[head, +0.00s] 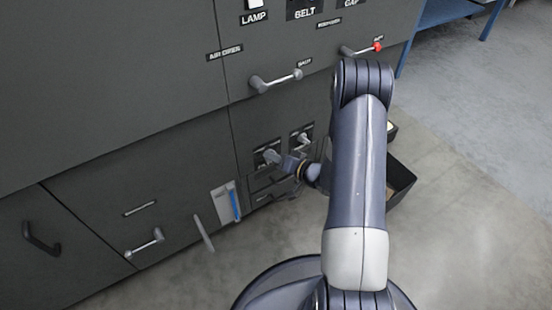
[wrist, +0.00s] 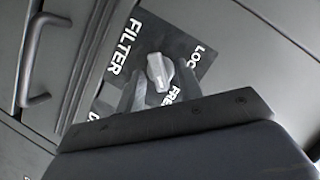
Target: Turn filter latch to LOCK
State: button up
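The filter latch (wrist: 158,70) is a light grey knob on a dark plate marked FILTER, LOCK and FREE in the wrist view. Its lower end points toward the word FREE, and LOCK is at upper right. My gripper (wrist: 159,82) is open, with one dark finger on each side of the knob; I cannot tell whether they touch it. In the head view my gripper (head: 284,162) is at the low cabinet panel, close to a grey knob (head: 269,156) that appears to be this latch.
A similar knob (head: 302,138) sits just right on the panel. Lever handles (head: 275,82) and (head: 362,50) stick out above. A dark bin (head: 401,184) stands right of my arm. A curved handle (wrist: 36,62) is at left in the wrist view.

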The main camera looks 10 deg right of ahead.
jog(key=shift+c, duration=0.5)
jog(key=c, duration=0.5)
jog(key=shift+n, duration=0.3)
jog(key=shift+s+a+n+h+b, duration=0.1)
jog(key=shift+a+n+h+b, duration=0.1)
jog(key=shift+n+h+b, duration=0.65)
jog(key=shift+c, duration=0.2)
jog(key=n+t+h, duration=0.1)
jog(key=n+h, duration=0.1)
jog(key=n, duration=0.1)
jog(key=n+h+b, duration=0.1)
jog(key=n+h, duration=0.1)
jog(key=n, duration=0.1)
jog(key=a+n+t+h+b, duration=0.1)
jog(key=n+h, duration=0.1)
jog(key=n, duration=0.2)
jog(key=shift+s+t, duration=0.2)
jog(key=shift+t, duration=0.1)
jog(key=shift+c, duration=0.3)
